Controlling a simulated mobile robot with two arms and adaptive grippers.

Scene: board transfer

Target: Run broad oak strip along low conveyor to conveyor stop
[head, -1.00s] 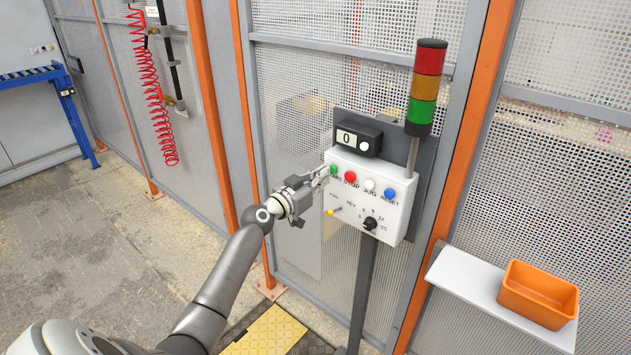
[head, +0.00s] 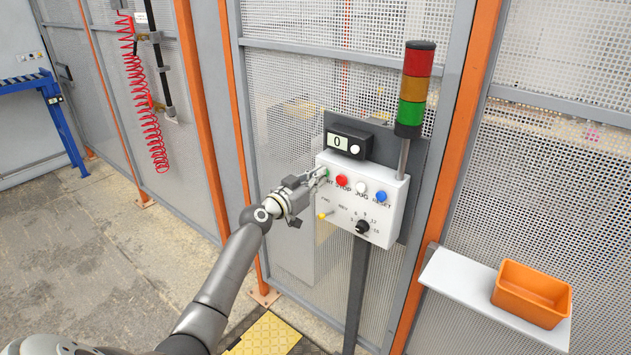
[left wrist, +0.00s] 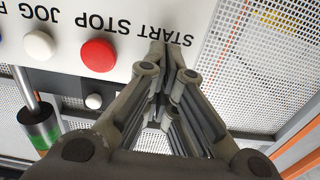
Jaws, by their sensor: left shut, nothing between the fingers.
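A white control box (head: 378,208) on a post carries a red STOP button (head: 341,181), a white JOG button (head: 361,187) and a blue RESET button (head: 381,196). My left gripper (head: 322,173) is shut and empty, its fingertips at the START button, which they mostly hide. In the left wrist view the closed fingertips (left wrist: 170,48) are beside the START lettering; I cannot tell whether they touch the button. A blue roller conveyor (head: 22,83) shows at the far left edge. The oak strip, the conveyor stop and my right gripper are not in view.
A display (head: 347,142) reading 0 sits on top of the box. A stack light (head: 414,88) stands at its right. Mesh fence panels with orange posts (head: 202,120) rise behind. An orange bin (head: 531,293) rests on a white shelf (head: 470,282) at the right. Floor at left is clear.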

